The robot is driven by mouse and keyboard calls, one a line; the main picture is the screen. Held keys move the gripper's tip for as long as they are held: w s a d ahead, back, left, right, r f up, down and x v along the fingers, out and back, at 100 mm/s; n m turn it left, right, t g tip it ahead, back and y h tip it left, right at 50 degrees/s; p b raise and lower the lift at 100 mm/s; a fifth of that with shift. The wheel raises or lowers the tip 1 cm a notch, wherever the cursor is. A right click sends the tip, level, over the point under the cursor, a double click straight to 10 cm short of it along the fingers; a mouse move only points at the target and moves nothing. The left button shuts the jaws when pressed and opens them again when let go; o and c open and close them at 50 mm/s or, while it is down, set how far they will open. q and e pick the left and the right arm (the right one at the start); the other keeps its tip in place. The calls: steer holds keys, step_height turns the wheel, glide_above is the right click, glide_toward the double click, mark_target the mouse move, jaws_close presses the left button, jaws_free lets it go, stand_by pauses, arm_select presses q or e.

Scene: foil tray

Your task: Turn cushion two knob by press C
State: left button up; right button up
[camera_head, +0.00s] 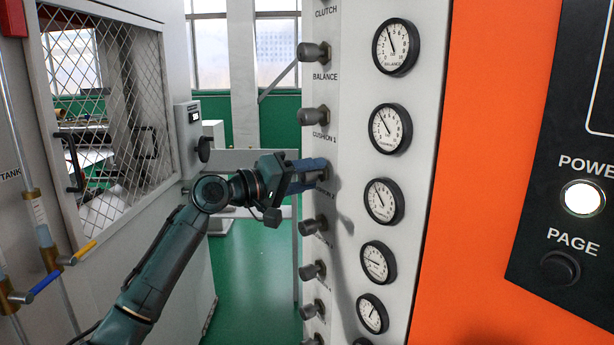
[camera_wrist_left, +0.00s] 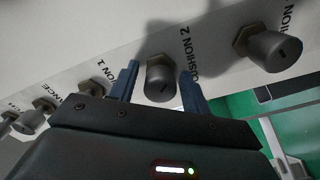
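The cushion two knob (camera_wrist_left: 160,78) is a grey cylinder on a brass-coloured nut, with its CUSHION 2 label beside it in the wrist view. In the head view this knob (camera_head: 323,174) is partly hidden by my left gripper (camera_head: 312,172). My left gripper (camera_wrist_left: 160,88) is open, with one blue finger on each side of the knob. Narrow gaps seem to show between the fingers and the knob. The gauge (camera_head: 384,201) to the right of the knob has its needle pointing up and left. My right gripper is in neither view.
The cushion one knob (camera_head: 313,116) and balance knob (camera_head: 313,52) sit above, and more knobs sit below, such as this one (camera_head: 313,227). Several gauges line the panel. A mesh-windowed cabinet (camera_head: 105,120) stands left. Open green floor (camera_head: 255,265) lies between.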

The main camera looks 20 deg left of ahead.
arm_select(q)
steer(key=shift+o, duration=0.3)
steer(key=shift+s+a+f, duration=0.15)
steer(key=shift+s+a, duration=0.25)
steer(key=shift+s, duration=0.05)
steer(key=b+v, duration=0.4)
steer(key=v, duration=0.8)
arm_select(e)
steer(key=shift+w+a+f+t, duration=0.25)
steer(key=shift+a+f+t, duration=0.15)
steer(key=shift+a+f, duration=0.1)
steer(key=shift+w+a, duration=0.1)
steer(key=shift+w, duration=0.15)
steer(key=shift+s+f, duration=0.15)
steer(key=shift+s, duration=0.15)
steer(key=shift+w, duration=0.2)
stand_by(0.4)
